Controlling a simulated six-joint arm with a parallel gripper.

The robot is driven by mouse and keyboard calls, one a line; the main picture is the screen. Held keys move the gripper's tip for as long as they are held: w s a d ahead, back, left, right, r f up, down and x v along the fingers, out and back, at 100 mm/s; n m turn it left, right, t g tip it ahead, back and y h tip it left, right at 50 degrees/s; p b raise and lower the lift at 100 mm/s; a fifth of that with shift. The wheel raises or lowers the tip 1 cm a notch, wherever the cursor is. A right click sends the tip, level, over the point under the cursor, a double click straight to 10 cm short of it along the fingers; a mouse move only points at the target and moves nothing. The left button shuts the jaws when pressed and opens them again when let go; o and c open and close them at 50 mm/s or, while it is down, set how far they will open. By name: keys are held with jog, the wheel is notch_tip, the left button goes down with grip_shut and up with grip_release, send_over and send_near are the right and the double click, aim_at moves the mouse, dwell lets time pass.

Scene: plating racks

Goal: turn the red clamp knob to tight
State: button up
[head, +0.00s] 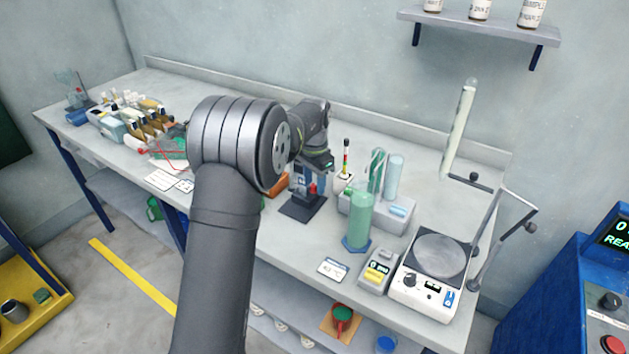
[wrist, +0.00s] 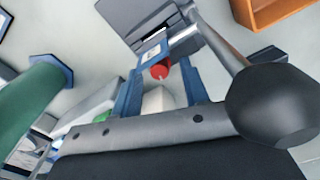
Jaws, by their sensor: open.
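The red clamp knob (head: 312,188) is small and sits low on a stand with a dark base plate (head: 302,209) in the head view. In the wrist view the red knob (wrist: 160,71) shows near the upper middle, between the two blue fingers of my gripper (wrist: 160,62). My gripper is open, its fingers on either side of the knob with no clear grip on it. I cannot tell whether they touch it. The knob's setting cannot be read. In the head view my arm hides part of the stand.
A green cylinder (head: 359,220) on a blue foot stands right of the stand. A hotplate (head: 431,268) is farther right, and an orange-brown box (head: 277,184) is to the left. In the wrist view a grey rod ends in a large black knob (wrist: 278,104) close to my gripper.

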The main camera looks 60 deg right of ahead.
grip_shut()
jog(key=shift+m, duration=0.3)
jog(key=m, duration=0.4)
jog(key=shift+m, duration=0.4)
grip_release()
jog(key=shift+r, duration=0.15)
